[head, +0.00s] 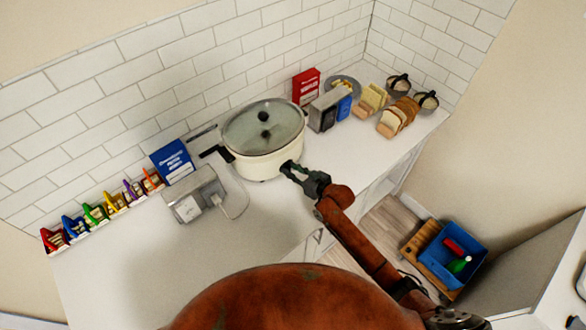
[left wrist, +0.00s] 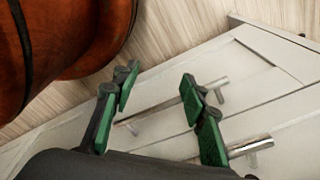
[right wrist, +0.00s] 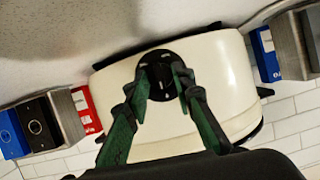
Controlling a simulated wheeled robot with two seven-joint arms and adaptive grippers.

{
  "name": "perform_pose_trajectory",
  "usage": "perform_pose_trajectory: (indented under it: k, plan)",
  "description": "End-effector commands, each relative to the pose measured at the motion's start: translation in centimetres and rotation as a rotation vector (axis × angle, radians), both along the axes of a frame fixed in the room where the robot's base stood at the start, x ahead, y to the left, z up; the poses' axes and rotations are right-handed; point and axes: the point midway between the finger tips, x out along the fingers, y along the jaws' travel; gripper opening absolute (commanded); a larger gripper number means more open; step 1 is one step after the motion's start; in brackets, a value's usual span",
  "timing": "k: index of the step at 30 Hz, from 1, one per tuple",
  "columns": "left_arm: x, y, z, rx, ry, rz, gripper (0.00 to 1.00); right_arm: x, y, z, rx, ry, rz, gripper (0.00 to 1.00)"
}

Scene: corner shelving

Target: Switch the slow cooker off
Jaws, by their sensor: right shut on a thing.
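The slow cooker (head: 262,140) is a cream oval pot with a glass lid on the counter against the tiled wall. In the right wrist view its cream body (right wrist: 222,75) fills the middle, with a round black knob (right wrist: 160,75) on its front. My right gripper (head: 290,168) reaches the cooker's front; in the right wrist view its green-padded fingertips (right wrist: 172,88) are closed around the knob and hide part of its sides. The knob's markings are too small to read. My left gripper (left wrist: 165,95) is open and empty, in front of cabinet doors with bar handles.
A grey socket box (head: 194,197) with a cable stands left of the cooker, near a blue box (head: 172,160). A red box (head: 306,86) and bread slices (head: 392,120) are to the right. A blue crate (head: 447,262) is on the floor. The front counter is clear.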

Motion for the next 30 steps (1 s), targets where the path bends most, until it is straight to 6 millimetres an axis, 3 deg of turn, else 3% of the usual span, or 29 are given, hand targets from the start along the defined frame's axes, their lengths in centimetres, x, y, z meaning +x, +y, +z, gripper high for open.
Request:
perform_pose_trajectory:
  k: [21, 22, 30]
  plan:
    - [-0.05, 0.01, 0.61, 0.000, 0.001, 0.000, 0.40, -0.02, 0.02, 0.00, -0.064, -0.048, 0.000, 0.00]
    - [-0.05, 0.01, 0.61, 0.000, 0.001, 0.000, 0.40, -0.02, 0.01, -0.01, -0.065, -0.047, 0.000, 0.23]
    - [-0.06, 0.01, 0.61, 0.000, 0.001, 0.000, 0.40, -0.02, 0.05, 0.00, -0.064, -0.047, -0.001, 0.41]
